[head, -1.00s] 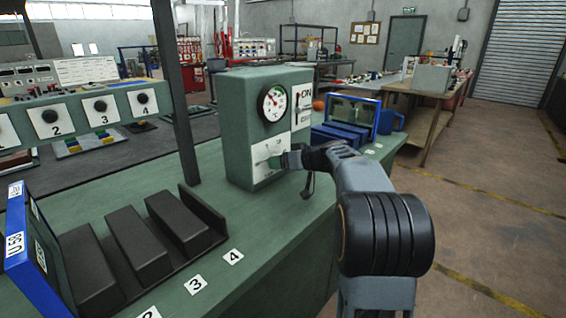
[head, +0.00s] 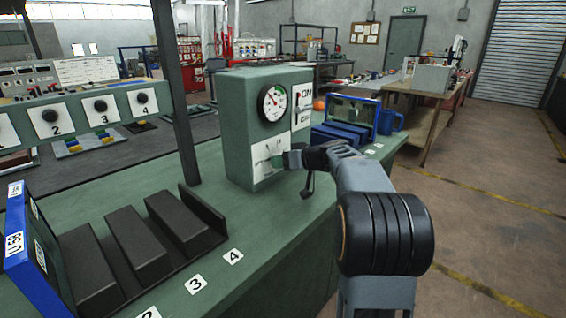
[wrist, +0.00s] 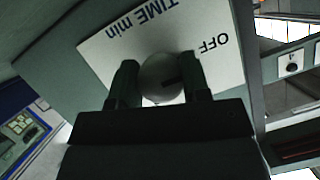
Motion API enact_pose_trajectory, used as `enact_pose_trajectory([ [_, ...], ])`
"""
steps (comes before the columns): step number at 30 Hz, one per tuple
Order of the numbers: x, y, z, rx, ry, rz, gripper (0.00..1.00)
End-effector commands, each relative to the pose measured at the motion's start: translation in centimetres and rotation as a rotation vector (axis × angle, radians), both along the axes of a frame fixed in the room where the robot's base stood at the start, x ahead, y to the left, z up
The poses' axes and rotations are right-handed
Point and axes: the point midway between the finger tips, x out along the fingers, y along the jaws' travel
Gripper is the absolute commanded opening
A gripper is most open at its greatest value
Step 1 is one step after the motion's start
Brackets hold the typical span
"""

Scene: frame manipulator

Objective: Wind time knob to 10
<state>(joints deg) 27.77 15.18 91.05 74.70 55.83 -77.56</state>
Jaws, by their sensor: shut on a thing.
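In the head view my gripper (head: 282,160) reaches the lower front of the green box (head: 240,120), and the knob is mostly hidden there. The numbers around the knob, including any 10, cannot be read.
Black sloped blocks (head: 138,243) lie at the front left.

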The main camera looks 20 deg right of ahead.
Motion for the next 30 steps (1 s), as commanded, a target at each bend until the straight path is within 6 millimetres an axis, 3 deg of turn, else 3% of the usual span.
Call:
enact_pose_trajectory([
  [8,-0.01,-0.05,-0.18,0.155,0.072,0.001,0.2],
  [30,-0.03,-0.03,0.02,0.797,0.364,0.0,0.2],
])
